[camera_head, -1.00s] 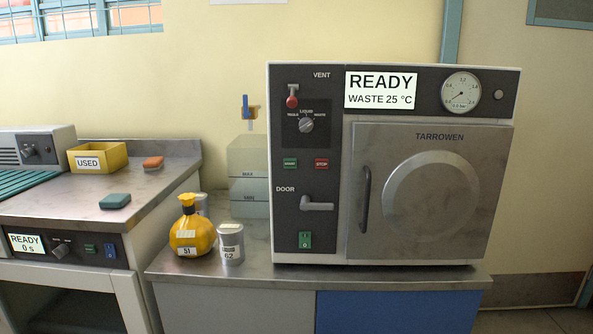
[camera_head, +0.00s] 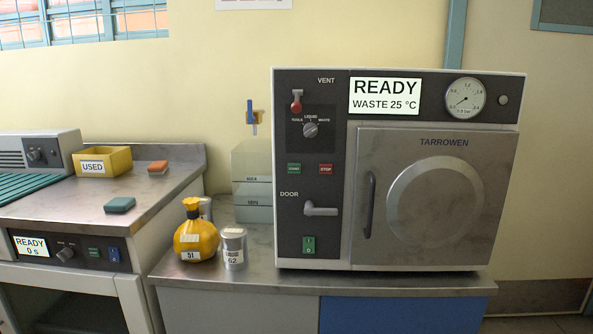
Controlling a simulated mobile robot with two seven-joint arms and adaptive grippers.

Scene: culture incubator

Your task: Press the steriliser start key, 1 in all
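The steriliser (camera_head: 440,190) stands on the counter at right, its round-embossed door shut and its display (camera_head: 385,96) reading READY, WASTE 25 °C. Its green start key (camera_head: 294,169) sits on the dark panel left of the door, beside a red STOP key (camera_head: 326,169). Above them are the programme knob (camera_head: 310,130) and the red vent lever (camera_head: 296,104). Below are the door handle lever (camera_head: 321,210) and a green power switch (camera_head: 308,244). Neither of my grippers is in view, and nothing covers the keys.
A yellow tied bag (camera_head: 195,238) and a grey can (camera_head: 233,248) stand left of the steriliser, before a translucent tank (camera_head: 252,185).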

